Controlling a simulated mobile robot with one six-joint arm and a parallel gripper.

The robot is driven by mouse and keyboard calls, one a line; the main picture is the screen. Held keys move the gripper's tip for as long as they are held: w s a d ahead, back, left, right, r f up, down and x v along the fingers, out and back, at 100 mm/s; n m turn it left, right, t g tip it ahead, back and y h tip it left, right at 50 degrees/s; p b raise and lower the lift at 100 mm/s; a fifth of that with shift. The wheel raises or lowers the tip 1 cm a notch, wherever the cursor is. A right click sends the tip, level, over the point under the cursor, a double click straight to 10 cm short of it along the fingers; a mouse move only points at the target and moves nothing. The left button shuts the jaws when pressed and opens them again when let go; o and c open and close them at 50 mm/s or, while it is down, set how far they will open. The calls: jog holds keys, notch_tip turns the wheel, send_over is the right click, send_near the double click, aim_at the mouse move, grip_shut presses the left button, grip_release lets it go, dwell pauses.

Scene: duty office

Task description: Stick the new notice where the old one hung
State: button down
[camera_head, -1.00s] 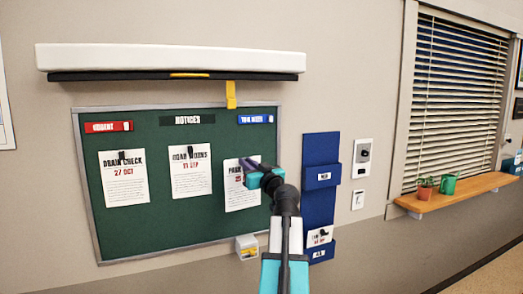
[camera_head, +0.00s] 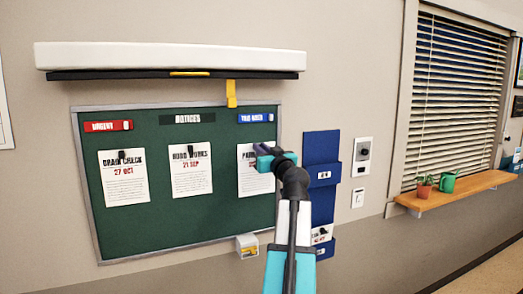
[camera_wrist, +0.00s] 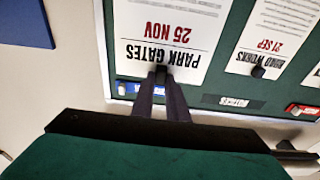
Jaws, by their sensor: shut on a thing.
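The notice headed "PARK GATES 25 NOV" (camera_wrist: 168,38) appears upside down in the wrist view. It also shows in the head view (camera_head: 250,182), upright at the right of the green notice board (camera_head: 160,228), below the blue header (camera_head: 256,118). My gripper (camera_wrist: 161,78) is shut on the small black grip at the notice's top edge; it also shows in the head view (camera_head: 264,158), covering the notice's upper right corner. The notice is at the board's face; whether it touches cannot be told. A paper (camera_head: 320,235) sits in the blue rack's lower pocket.
"Drain check" (camera_head: 124,182) and "Road works" (camera_head: 191,175) notices hang to the left. The blue rack (camera_head: 321,200) stands close to my arm's right.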

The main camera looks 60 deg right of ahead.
jog(key=shift+f+x, duration=0.2)
jog(key=shift+x, duration=1.05)
jog(key=shift+f+x, duration=0.2)
jog(key=shift+x, duration=1.05)
jog(key=shift+f+x, duration=0.15)
jog(key=shift+x, duration=1.1)
jog(key=shift+b, duration=0.6)
jog(key=shift+w+d, duration=0.2)
jog(key=c, duration=1.7)
grip_release()
jog(key=shift+o, duration=0.2)
jog(key=shift+s, duration=0.1)
